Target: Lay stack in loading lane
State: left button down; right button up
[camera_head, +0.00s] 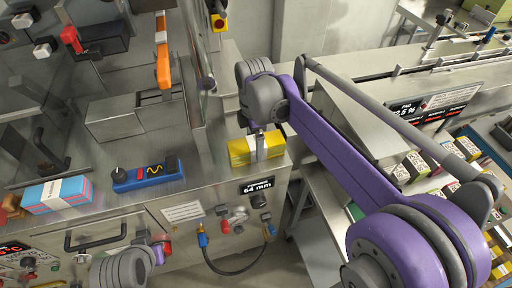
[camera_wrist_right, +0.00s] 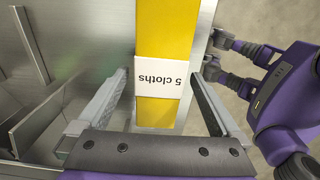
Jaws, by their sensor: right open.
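A yellow cloth stack (camera_head: 243,151) with a white band lies on the steel worktop at its front right corner, above the 64 mm display. In the right wrist view the yellow stack (camera_wrist_right: 162,40) runs between my fingers, its band reading "5 cloths". My right gripper (camera_head: 259,142) is down at the stack, open, with a finger on either side and gaps showing. A blue and pink stack (camera_head: 58,194) with a white band lies at the left of the worktop.
A blue control box (camera_head: 147,175) with a knob stands between the two stacks. Bare worktop (camera_head: 205,165) shows left of the yellow stack.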

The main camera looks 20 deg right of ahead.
jog(key=shift+f, duration=0.55)
jog(key=c, duration=1.4)
